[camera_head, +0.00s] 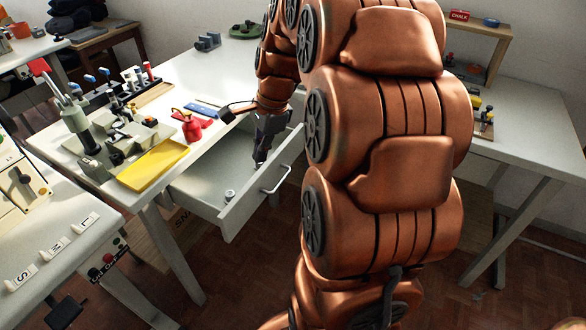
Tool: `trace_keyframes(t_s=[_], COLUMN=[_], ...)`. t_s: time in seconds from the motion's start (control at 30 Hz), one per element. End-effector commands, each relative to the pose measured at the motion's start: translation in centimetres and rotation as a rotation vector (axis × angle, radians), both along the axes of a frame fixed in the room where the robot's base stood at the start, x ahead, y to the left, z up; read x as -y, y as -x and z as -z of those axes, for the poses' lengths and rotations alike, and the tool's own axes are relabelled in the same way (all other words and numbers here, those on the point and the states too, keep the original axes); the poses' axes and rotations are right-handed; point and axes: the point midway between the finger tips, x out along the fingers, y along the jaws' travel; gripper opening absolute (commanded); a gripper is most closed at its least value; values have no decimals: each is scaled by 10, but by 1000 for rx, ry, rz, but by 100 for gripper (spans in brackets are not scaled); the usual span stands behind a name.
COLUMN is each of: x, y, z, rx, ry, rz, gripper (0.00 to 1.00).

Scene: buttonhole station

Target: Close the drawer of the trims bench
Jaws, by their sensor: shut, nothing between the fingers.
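The white drawer (212,207) of the bench is pulled out toward the front right, with a small light cylinder (230,196) inside it. Its front panel carries a pale bar handle (277,181). My gripper (259,163) is shut and points down. It appears over or in the drawer's open space, behind the front panel and left of the handle. I cannot tell whether it touches the drawer. The white bench top (196,76) stands above the drawer. My copper arm hides the bench's right part.
On the bench lie a yellow tray (153,165), a red bottle (187,125), a blue strip (201,108) and a green-grey machine (78,122). Another table (530,105) stands at right. A panel with S, M, L tags (52,248) is at lower left. Brown floor shows below.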

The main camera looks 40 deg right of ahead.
Motion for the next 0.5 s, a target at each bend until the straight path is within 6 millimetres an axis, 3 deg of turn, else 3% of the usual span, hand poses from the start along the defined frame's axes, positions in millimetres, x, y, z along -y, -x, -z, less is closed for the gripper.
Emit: trace_keyframes(t_s=[0.03,0.3,0.5], x=[27,155,206], y=[-8,-22,-16], z=[24,74,91], rx=[2,24,35], ry=[-20,-133,-185], rz=[128,754,993], gripper=[0,0,0])
